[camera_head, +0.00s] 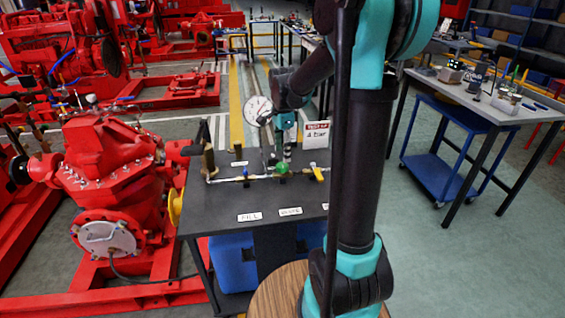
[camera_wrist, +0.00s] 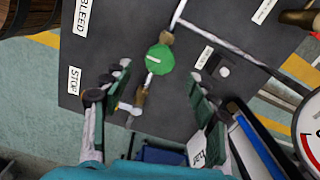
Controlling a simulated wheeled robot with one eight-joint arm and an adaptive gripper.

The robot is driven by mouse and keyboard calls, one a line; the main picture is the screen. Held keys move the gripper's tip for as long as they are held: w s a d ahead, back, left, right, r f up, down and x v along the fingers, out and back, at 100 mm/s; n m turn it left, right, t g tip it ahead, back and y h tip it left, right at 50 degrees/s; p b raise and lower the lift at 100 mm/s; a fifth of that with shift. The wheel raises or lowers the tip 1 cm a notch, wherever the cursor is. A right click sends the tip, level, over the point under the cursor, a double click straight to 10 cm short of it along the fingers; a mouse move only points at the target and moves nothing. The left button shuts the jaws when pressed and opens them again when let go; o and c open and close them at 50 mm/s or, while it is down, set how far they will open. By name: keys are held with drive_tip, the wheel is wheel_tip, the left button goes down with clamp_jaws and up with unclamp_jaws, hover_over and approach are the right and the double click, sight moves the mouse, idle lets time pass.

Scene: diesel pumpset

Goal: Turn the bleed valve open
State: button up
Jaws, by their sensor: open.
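A green round valve knob (camera_head: 282,168) sits on the thin pipework on the dark bench. In the wrist view the knob (camera_wrist: 160,59) carries a pale mark and lies between and just beyond my fingertips. A white label reading BLEED (camera_wrist: 82,16) lies on the bench to its upper left; I cannot tell for certain that it names this knob. My gripper (camera_head: 286,150) is above the pipework, pointing down. In the wrist view my gripper (camera_wrist: 150,88) is open and empty, fingers on either side, apart from the knob. A brass fitting (camera_wrist: 139,98) is between the fingers.
A STOP label (camera_wrist: 73,80) lies at the bench edge. A dial gauge (camera_head: 257,110) and a 4 bar sign (camera_head: 317,134) stand behind the pipework. A yellow handle (camera_head: 318,174) is to the right of the knob. A red pump (camera_head: 105,165) stands left of the bench (camera_head: 225,190).

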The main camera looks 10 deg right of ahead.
sight(283, 165)
drive_tip(key=shift+f, duration=2.55)
drive_tip(key=shift+c, duration=0.3)
drive_tip(key=c, duration=1.1)
